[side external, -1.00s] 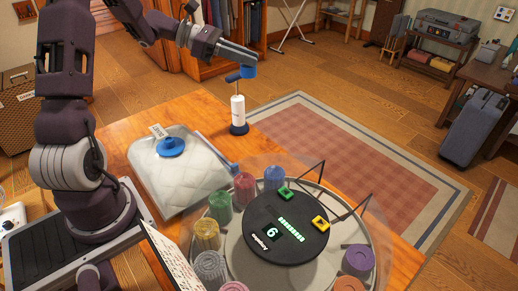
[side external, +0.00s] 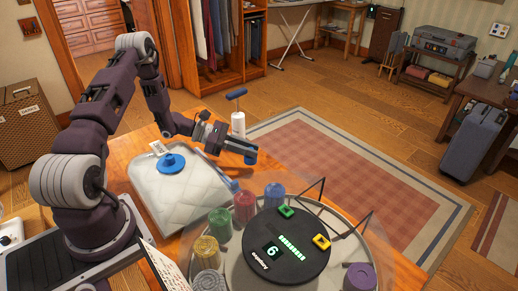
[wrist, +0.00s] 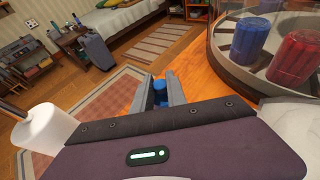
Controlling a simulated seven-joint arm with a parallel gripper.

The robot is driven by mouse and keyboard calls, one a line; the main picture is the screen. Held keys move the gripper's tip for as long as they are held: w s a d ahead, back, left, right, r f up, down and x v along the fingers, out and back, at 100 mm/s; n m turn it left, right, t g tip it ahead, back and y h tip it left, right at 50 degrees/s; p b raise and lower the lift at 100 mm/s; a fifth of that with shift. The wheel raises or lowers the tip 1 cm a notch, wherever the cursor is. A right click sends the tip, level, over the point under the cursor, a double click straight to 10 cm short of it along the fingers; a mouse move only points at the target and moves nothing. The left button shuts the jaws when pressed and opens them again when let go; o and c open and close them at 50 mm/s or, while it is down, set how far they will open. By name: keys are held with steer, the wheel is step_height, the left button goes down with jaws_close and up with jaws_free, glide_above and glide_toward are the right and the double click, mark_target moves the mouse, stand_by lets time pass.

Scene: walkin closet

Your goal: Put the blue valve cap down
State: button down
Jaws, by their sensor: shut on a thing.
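My gripper (side external: 249,152) is shut on the blue valve cap (side external: 251,158), which is partly hidden by the fingers. In the wrist view the cap (wrist: 160,86) shows between the two grey fingers. The gripper is low over the wooden table, in front of the white pump; I cannot tell if the cap touches the wood. A clear, quilted storage bag (side external: 185,199) lies to the left of the gripper, with a round blue valve (side external: 171,163) on top.
The white pump (side external: 238,122) with a blue handle stands close behind the gripper. A round glass-covered carousel (side external: 330,215) with coloured rolls and a black display disc (side external: 286,246) is in front. Bare wood (wrist: 205,82) shows between cap and carousel.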

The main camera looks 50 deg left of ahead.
steer(key=w, duration=0.2)
steer(key=w+f, duration=0.1)
steer(key=w, duration=0.1)
steer(key=shift+f, duration=0.3)
steer(key=shift+f, duration=0.6)
steer(key=c, duration=1.3)
jaws_free()
steer(key=shift+c, duration=0.2)
